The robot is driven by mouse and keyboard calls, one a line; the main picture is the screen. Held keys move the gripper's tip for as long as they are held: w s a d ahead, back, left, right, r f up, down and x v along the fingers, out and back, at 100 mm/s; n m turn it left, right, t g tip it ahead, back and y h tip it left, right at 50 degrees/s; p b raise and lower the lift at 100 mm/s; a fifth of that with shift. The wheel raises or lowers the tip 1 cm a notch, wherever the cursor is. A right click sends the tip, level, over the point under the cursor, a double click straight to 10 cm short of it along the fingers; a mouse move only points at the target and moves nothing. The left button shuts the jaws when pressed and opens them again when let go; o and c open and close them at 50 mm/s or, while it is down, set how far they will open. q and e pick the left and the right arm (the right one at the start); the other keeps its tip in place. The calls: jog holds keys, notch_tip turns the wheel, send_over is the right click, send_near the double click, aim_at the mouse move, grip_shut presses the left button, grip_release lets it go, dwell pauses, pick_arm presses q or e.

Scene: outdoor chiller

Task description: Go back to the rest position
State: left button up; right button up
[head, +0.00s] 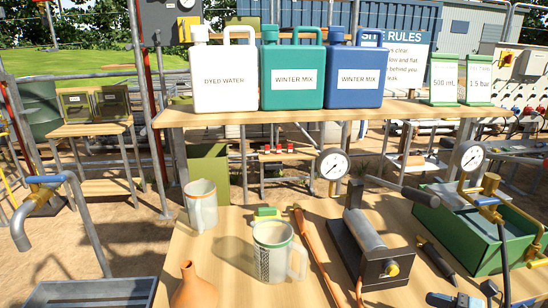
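Neither of my grippers shows in the head view, so I cannot see what they hold. A wooden worktable (220,262) fills the lower middle. An orange-brown flask-like vessel (194,287) is cut off by the bottom edge.
A raised shelf (420,108) behind holds a white jug (225,78), a green jug (292,76) and a blue jug (354,77). A green toolbox-like unit (462,235) with a second gauge stands at right. A bent tap pipe (75,195) rises at left above a grey basin (100,291).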

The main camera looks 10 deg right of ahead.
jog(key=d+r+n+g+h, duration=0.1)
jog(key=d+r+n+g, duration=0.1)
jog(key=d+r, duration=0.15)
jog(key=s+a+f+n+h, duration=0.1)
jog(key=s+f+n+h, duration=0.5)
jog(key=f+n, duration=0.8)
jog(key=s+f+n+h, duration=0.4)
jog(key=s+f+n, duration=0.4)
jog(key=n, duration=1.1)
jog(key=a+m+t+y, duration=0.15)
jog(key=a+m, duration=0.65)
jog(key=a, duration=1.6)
pick_arm(q)
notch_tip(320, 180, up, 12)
jog(key=p, duration=1.4)
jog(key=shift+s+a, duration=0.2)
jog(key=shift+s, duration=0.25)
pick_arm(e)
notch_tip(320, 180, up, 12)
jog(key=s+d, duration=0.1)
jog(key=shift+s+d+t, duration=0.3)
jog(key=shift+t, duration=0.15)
